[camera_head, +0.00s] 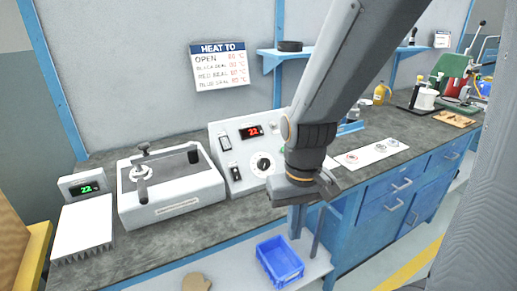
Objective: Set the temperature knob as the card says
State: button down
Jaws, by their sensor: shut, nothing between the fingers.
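The card (219,65) hangs on the wall, headed "HEAT TO". Its lines read open, black seal, red seal and blue seal, each with a red °C figure too small to read surely. The control box (220,150) stands on the bench below it. Its black temperature knob (263,164) sits on a white dial on the front, low and right of middle; its exact setting is too small to read. The red display (250,132) above shows about 22. My gripper (303,188) is shut and empty, in front of the box's right side and right of the knob, apparently apart from it.
A white block heater (170,200) with a clamp stands left of the box, and a unit with a green display (86,189) farther left. A white sheet (365,155) with small parts lies to the right. A blue bin (279,261) sits below the bench.

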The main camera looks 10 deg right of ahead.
aim_at(263, 164)
jog(key=u, duration=1.55)
jog(key=k, duration=1)
jog(key=z, duration=1.6)
